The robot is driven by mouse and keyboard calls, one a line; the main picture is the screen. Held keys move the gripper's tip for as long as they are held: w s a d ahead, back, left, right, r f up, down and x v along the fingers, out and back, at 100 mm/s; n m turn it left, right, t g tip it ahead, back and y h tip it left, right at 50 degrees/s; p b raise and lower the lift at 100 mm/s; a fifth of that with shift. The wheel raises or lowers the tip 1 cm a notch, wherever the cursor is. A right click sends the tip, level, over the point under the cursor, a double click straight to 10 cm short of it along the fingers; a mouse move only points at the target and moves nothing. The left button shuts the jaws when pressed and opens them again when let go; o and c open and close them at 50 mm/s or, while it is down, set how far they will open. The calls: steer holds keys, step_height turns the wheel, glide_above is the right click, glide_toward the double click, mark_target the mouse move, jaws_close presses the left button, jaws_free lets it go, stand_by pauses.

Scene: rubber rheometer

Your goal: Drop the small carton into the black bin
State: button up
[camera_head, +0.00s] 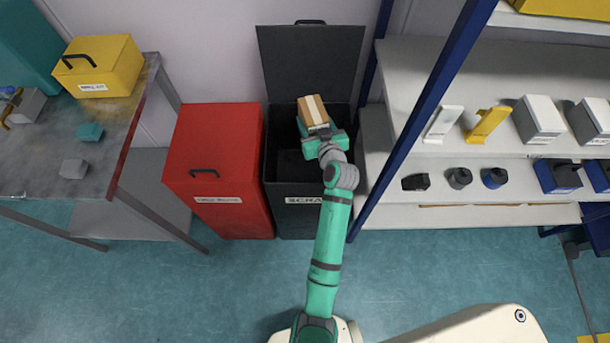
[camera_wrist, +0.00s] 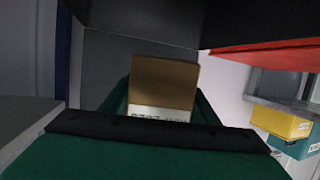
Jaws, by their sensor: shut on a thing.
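The small carton (camera_head: 313,111) is brown with a pale stripe. My gripper (camera_head: 318,126) is shut on it and holds it over the opening of the black bin (camera_head: 290,190). The bin's lid (camera_head: 311,60) stands open against the wall behind. In the wrist view the carton (camera_wrist: 163,83) sits between the green fingers of my gripper (camera_wrist: 160,100), with part of a white label showing at its lower edge. The bin's inside is dark, and part of it is hidden behind my arm.
A red bin (camera_head: 215,160) with its lid shut stands directly left of the black bin. A blue-framed shelf (camera_head: 420,90) with several items is close on the right. A metal table (camera_head: 50,150) with a yellow box (camera_head: 100,65) stands at the left. Floor in front is clear.

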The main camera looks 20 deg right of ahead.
steer(key=f, duration=0.2)
steer(key=s, duration=0.1)
steer(key=shift+d+f, duration=0.4)
steer(key=shift+s+d+f+h, duration=0.15)
steer(key=shift+d+f+h, duration=0.1)
steer(key=shift+h, duration=0.05)
steer(key=shift+f, duration=0.2)
steer(key=shift+w+a+f, duration=0.15)
steer(key=shift+w+a, duration=0.05)
steer(key=shift+a, duration=0.15)
